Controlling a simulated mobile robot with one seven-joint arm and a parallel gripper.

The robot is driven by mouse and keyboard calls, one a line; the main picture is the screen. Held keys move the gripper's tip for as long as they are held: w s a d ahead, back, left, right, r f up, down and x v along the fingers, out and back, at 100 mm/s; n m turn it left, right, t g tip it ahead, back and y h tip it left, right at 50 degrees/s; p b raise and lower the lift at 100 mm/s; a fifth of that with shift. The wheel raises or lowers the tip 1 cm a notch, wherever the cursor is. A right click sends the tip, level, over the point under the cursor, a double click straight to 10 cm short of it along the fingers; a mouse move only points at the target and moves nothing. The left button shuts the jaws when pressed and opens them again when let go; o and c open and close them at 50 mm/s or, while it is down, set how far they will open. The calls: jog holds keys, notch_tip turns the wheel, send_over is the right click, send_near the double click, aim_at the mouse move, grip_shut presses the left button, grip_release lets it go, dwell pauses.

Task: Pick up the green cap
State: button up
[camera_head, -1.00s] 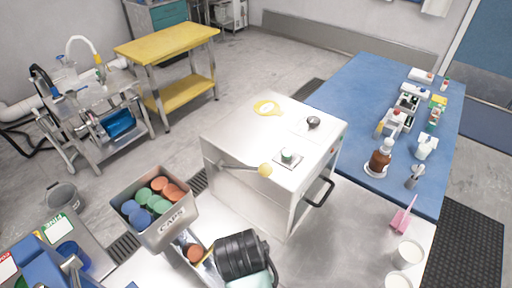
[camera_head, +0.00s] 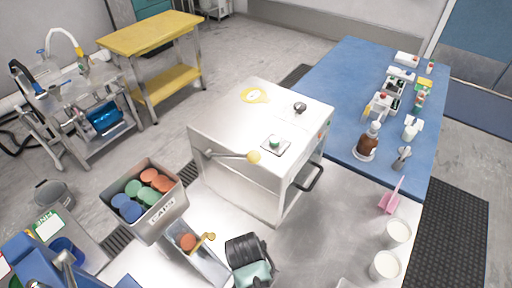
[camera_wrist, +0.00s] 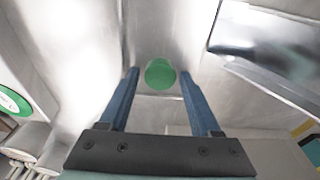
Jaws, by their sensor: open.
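In the wrist view a round green cap (camera_wrist: 160,73) sits between the tips of my open gripper (camera_wrist: 159,76), with a gap visible to each blue finger. Bright metal lies behind it. I cannot tell how far beyond the fingertips it is. In the head view several green, orange and blue caps lie in a grey bin (camera_head: 160,218) marked CAPS. One green cap there (camera_head: 133,188) is plain to see. The dark part of my arm (camera_head: 243,249) shows at the bottom; my fingers and the cap between them do not show in that view.
A metal trough (camera_head: 205,262) in front of the bin holds an orange cap (camera_head: 188,242) and has a yellow-gold piece (camera_head: 203,242). A white box machine (camera_head: 235,170) with a lever stands behind. White cups (camera_head: 384,266) stand at the right.

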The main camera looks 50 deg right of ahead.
grip_shut()
dwell(0.3)
